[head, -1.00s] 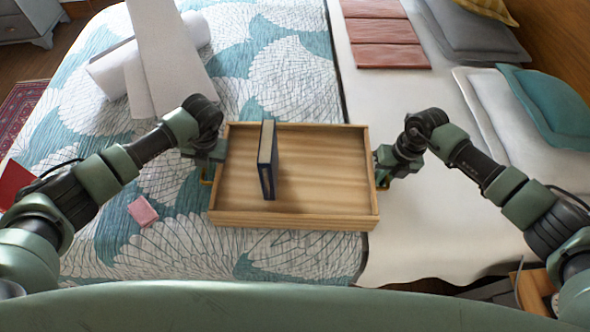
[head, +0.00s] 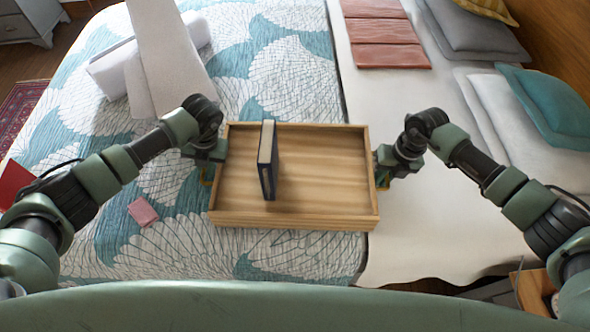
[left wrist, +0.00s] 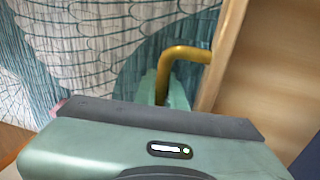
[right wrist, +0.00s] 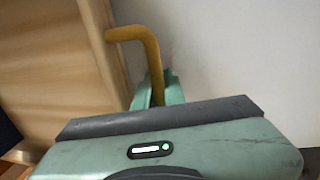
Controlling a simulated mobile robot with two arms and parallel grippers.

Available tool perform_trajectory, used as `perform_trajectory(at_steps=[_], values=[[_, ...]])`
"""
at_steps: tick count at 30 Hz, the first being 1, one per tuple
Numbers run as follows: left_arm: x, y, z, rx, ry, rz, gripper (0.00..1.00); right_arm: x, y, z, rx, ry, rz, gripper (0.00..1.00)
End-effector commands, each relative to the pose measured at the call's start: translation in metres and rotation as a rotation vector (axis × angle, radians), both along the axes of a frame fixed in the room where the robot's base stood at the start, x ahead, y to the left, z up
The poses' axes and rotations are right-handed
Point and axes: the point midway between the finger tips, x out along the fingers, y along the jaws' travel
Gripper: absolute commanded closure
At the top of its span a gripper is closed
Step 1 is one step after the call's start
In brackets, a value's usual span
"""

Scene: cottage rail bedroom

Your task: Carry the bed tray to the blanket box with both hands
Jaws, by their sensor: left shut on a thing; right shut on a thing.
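The wooden bed tray (head: 325,170) is over the bed, in the middle of the head view, and looks about level. I cannot tell how much gap is under it. A dark blue book (head: 267,165) stands upright in it, left of centre. My left gripper (head: 207,176) is shut on the tray's left brass handle (left wrist: 170,62). My right gripper (head: 383,180) is shut on the right brass handle (right wrist: 148,50). The tray's side walls show beside both handles in the wrist views. I cannot make out the blanket box in these frames.
The bed (head: 290,75) has a teal and white patterned cover and a white sheet. A white box-like thing (head: 115,68), a pink item (head: 142,212), folded reddish cloths (head: 388,42) and pillows (head: 550,110) lie around the tray. A grey cabinet (head: 30,22) stands at the far left.

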Motion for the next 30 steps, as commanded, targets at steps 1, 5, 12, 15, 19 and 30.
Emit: perform_trajectory(at_steps=[1, 5, 12, 15, 19, 30], values=[[0.0, 0.0, 0.001, 0.0, -0.001, 0.0, 1.0, 0.001, 0.0, 0.001, 0.0, -0.001, 0.0, 1.0], [0.001, 0.0, 0.001, 0.0, -0.001, 0.0, 1.0, 0.001, 0.0, 0.001, 0.0, -0.001, 0.0, 1.0], [0.001, 0.0, 0.001, 0.0, -0.001, 0.0, 1.0, 0.001, 0.0, 0.001, 0.0, -0.002, 0.0, 1.0], [0.001, 0.0, 0.001, 0.0, -0.001, 0.0, 1.0, 0.001, 0.0, 0.001, 0.0, -0.002, 0.0, 1.0], [0.002, 0.0, 0.003, -0.001, -0.004, 0.0, 1.0, 0.002, 0.0, 0.004, 0.002, -0.005, -0.001, 1.0], [0.001, 0.0, 0.029, 0.0, -0.003, 0.0, 1.0, 0.002, 0.0, 0.029, 0.001, -0.004, -0.001, 1.0]])
